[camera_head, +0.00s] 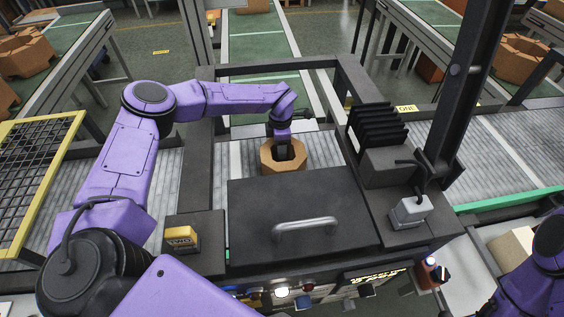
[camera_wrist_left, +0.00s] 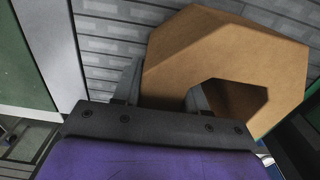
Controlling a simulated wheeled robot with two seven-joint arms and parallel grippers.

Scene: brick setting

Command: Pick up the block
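The block (camera_head: 269,157) is an orange-brown, many-sided piece with a hole through its middle. In the head view it is on the grey roller conveyor, behind the dark machine cover. My left gripper (camera_head: 284,148) points down at it from above. In the left wrist view the block (camera_wrist_left: 225,55) fills the upper right. The fingers of my left gripper (camera_wrist_left: 162,92) stand on either side of one block wall, one outside and one at the hole. Both look close to the wall, but I cannot tell whether they press on it. My right gripper is out of view.
A black cover (camera_head: 300,200) with a metal handle (camera_head: 305,227) lies in front of the block. A dark frame post (camera_head: 460,80) rises at the right. A yellow box (camera_head: 181,238) sits at the left. Other similar blocks (camera_head: 25,55) are on far conveyors.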

